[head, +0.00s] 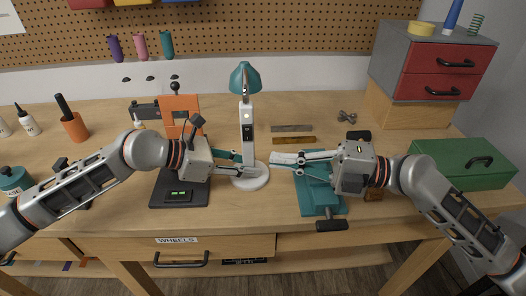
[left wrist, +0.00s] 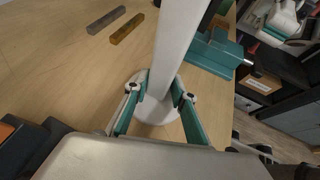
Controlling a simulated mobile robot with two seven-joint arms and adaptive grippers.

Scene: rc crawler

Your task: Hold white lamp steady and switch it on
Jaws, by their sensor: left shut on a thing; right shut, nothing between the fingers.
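The white lamp (head: 247,139) stands upright on its round white base on the workbench, with a teal shade (head: 244,77) on top. A dark switch panel shows on the front of its post. My left gripper (head: 246,165) is shut on the lamp's post low down, just above the base. In the left wrist view the white post (left wrist: 176,45) rises between the teal fingers (left wrist: 159,97).
A teal vise (head: 318,196) sits under my right gripper. A black and orange device (head: 181,190) stands under my left gripper. Two flat bars (head: 292,141) lie behind the right gripper. A green toolbox (head: 460,166) and red drawers (head: 434,87) are at right.

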